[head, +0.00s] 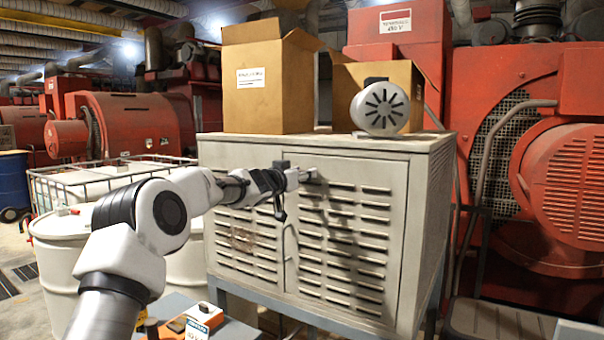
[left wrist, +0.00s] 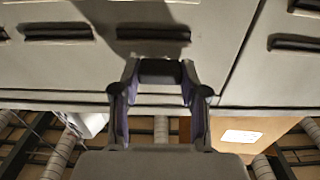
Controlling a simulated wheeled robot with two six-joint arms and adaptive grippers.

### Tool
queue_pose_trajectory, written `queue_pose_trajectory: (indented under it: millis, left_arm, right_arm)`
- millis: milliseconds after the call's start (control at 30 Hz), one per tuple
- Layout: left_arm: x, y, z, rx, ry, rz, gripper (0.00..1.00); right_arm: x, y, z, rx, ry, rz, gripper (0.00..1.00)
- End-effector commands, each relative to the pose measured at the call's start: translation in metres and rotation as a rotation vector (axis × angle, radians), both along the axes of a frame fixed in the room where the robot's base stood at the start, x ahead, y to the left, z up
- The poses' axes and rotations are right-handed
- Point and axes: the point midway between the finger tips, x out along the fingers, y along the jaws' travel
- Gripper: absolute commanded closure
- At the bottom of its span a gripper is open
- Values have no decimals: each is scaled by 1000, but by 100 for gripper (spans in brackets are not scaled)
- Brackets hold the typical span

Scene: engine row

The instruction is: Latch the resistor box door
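The resistor box (head: 430,230) is a grey cabinet with two louvred doors, close in front of me. Its right door (head: 398,235) looks flush or nearly flush with the left door (head: 215,230). A small grey fitting, seemingly the latch handle (head: 309,175), stands out near the right door's upper left corner. My left gripper (head: 288,179) is at this fitting. In the left wrist view, my left gripper's fingers (left wrist: 160,82) stand apart, with a dark bar (left wrist: 160,70) across their tips. I cannot tell whether they grip it. My right gripper is not in view.
Cardboard boxes (head: 266,85) and a round grey-white device (head: 380,108) stand on the cabinet. White drums (head: 62,255) and a wire cage stand at left. Red machinery (head: 570,180) is close on the right. A small low table with items is below my left arm.

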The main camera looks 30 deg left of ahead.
Motion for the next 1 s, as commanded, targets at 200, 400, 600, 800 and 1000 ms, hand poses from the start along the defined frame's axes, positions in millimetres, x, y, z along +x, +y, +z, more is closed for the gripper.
queue_pose_trajectory:
  millis: [200, 400, 600, 800, 1000]
  left_arm:
    - [0, 0, 1, 2, 0, 0, 91]
    - [0, 0, 1, 33, 0, 0, 91]
    - [0, -1, 1, 123, 4, 0, 91]
    - [0, -1, 1, 274, 7, 0, 91]
    - [0, -2, 0, 461, 13, 0, 91]
  right_arm:
    - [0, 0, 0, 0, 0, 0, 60]
    - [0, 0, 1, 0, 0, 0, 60]
    - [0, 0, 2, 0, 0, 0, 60]
    - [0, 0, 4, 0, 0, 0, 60]
    - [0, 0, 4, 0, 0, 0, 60]
